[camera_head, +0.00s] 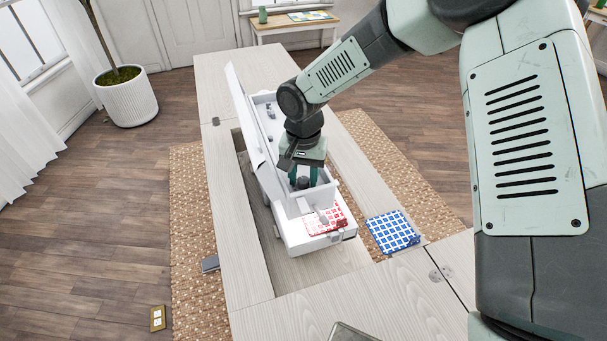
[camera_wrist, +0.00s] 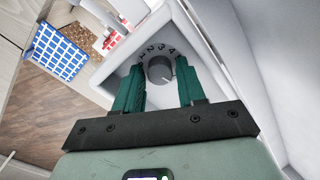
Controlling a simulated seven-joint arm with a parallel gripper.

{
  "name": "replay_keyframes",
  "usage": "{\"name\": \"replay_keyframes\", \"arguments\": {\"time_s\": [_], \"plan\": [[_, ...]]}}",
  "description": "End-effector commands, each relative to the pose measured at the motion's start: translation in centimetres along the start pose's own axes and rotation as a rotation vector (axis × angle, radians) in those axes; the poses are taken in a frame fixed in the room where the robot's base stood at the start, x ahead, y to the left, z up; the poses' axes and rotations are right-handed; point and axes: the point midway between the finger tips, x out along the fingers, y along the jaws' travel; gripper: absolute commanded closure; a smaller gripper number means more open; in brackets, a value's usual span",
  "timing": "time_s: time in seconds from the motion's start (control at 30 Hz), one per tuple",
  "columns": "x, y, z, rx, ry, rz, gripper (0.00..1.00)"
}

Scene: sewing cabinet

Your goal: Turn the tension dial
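The tension dial (camera_wrist: 159,70) is a round grey knob with a pale pointer line, on a white face of the sewing machine (camera_head: 290,233). Numbers including 2, 3 and 4 show along its far side in the wrist view. My gripper (camera_wrist: 158,73) points at this face, its two green fingers on either side of the dial. Narrow gaps show between the fingers and the knob, so it looks open around the dial and not clamped. In the head view the dial (camera_head: 303,183) is a small dark knob between the fingers of my gripper (camera_head: 303,178).
A red-and-white checked cloth (camera_head: 326,221) lies on the machine's bed. A blue-and-white checked cloth (camera_head: 392,231) lies on the cabinet (camera_head: 232,240) to the right. The machine's raised white lid (camera_head: 247,120) stands left of my gripper. White walls rise close to the fingers.

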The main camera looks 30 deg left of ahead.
Motion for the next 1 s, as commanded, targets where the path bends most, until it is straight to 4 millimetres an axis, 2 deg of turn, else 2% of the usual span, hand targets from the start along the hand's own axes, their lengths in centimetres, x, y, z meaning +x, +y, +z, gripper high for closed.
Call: {"name": "replay_keyframes", "arguments": {"time_s": [0.2, 0.47, 0.5, 0.77, 1.0], "plan": [[0.02, 0.01, -0.01, 0.0, 0.0, 0.0, 0.6], [-0.01, 0.01, -0.01, 0.0, 0.0, 0.0, 0.99], [-0.01, 0.01, -0.01, 0.0, 0.0, 0.0, 1.0], [-0.04, 0.03, -0.02, -0.032, 0.001, 0.001, 1.0], [-0.11, 0.03, -0.05, -0.16, 0.002, 0.001, 1.0]]}}
